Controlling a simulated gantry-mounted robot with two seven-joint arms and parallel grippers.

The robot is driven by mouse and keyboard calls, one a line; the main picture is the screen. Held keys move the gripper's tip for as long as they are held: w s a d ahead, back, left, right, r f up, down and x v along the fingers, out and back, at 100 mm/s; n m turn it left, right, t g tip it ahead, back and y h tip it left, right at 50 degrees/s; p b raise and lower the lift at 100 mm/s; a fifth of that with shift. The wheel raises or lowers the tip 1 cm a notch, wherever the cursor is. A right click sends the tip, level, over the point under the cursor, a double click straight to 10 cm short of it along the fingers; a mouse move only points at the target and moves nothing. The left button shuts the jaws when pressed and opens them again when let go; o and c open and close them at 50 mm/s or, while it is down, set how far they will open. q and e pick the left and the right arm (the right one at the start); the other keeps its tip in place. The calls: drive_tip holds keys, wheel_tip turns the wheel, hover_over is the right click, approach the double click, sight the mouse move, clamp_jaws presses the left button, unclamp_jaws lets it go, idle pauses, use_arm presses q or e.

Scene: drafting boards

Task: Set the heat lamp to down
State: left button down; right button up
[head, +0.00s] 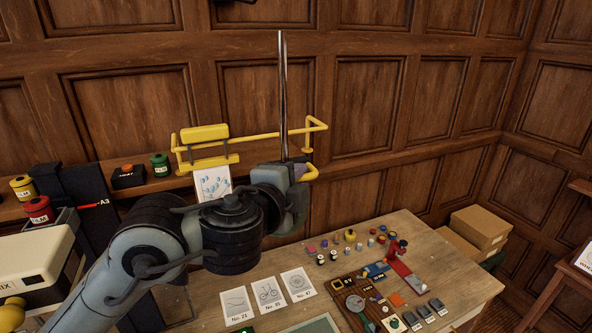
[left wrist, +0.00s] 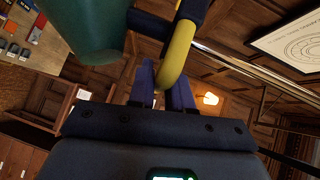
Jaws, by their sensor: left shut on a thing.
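My left gripper (head: 302,172) is raised above the back of the workbench, beside a tall metal pole (head: 283,90). In the left wrist view its two blue fingers (left wrist: 163,88) are shut on a curved yellow handle (left wrist: 178,55). The yellow handle end (head: 311,174) also shows just past the gripper in the head view. A dark teal rounded body (left wrist: 88,28) is close to the handle in the left wrist view; it may be the lamp's housing. My arm hides much of this area in the head view, and the lamp's setting cannot be read. My right gripper is not in view.
A yellow rail (head: 262,137) runs behind my left gripper near the panelled wall. The wooden workbench (head: 420,235) carries cards, small pots and blocks. Film canisters (head: 38,210) and a cream box (head: 35,258) stand at the left. Cardboard boxes (head: 480,228) are at the right.

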use_arm(q)
drive_tip(key=shift+f, duration=0.75)
drive_tip(key=c, duration=1.1)
unclamp_jaws()
drive_tip(key=shift+c, duration=0.2)
drive_tip(key=shift+s+a+r, duration=0.1)
drive_tip(key=shift+s+r, duration=0.15)
drive_tip(key=shift+s, duration=0.15)
drive_tip(key=p+v, duration=0.2)
drive_tip(key=v, duration=0.8)
drive_tip(key=shift+f, duration=0.2)
